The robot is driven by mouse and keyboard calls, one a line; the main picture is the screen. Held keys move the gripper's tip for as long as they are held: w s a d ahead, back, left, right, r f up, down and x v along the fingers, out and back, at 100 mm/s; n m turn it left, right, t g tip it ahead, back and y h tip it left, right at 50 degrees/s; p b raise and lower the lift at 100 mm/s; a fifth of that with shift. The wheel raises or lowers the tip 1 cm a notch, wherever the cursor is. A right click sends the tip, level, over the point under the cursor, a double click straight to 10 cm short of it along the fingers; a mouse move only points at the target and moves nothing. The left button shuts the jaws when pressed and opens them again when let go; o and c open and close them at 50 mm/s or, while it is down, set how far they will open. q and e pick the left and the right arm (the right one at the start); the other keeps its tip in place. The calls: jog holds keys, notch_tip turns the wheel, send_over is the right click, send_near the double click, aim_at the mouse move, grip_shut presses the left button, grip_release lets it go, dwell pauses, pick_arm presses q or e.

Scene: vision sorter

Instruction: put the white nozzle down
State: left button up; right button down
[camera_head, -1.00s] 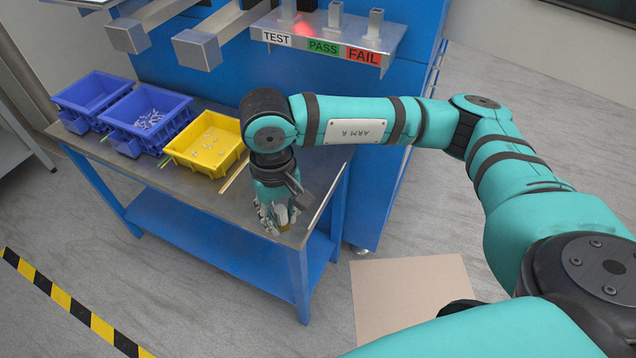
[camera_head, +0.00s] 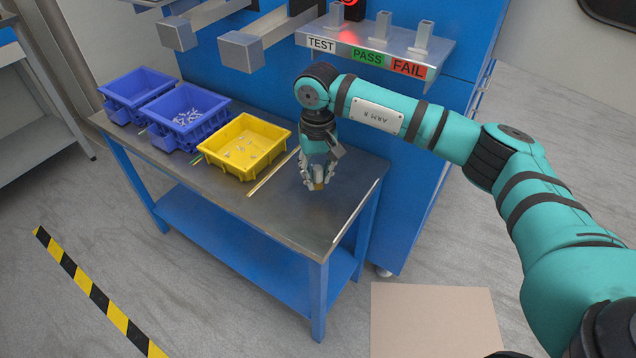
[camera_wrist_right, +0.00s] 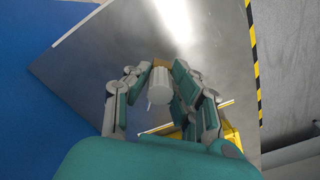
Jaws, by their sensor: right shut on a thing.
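My right gripper (camera_head: 316,182) points down over the bare right part of the metal tabletop (camera_head: 285,220), to the right of the yellow bin. It is shut on the white nozzle (camera_wrist_right: 160,86), which shows as a ribbed white cylinder between the fingers in the right wrist view. A small tan part (camera_wrist_right: 162,62) shows at the nozzle's far end. In the head view the fingers hide most of the nozzle, and a tan bit (camera_head: 319,186) shows at the fingertips. I cannot tell whether it touches the tabletop. My left gripper is not in view.
A yellow bin (camera_head: 216,158) with small pale parts stands left of the gripper. Two blue bins, the nearer one (camera_head: 168,141) holding pale parts, stand farther left. A shelf labelled TEST, PASS, FAIL (camera_head: 345,50) is behind. The tabletop's front right area is clear.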

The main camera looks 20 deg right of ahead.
aim_at(318, 184)
jog(key=shift+w+d, duration=0.1)
jog(key=shift+w, duration=0.1)
notch_tip(318, 184, down, 3)
jog(key=shift+f, duration=0.3)
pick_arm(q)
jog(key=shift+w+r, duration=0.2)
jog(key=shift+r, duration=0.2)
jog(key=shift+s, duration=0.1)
pick_arm(e)
jog(key=shift+f, duration=0.1)
jog(key=c, duration=1.3)
grip_release()
jog(key=shift+o, duration=0.8)
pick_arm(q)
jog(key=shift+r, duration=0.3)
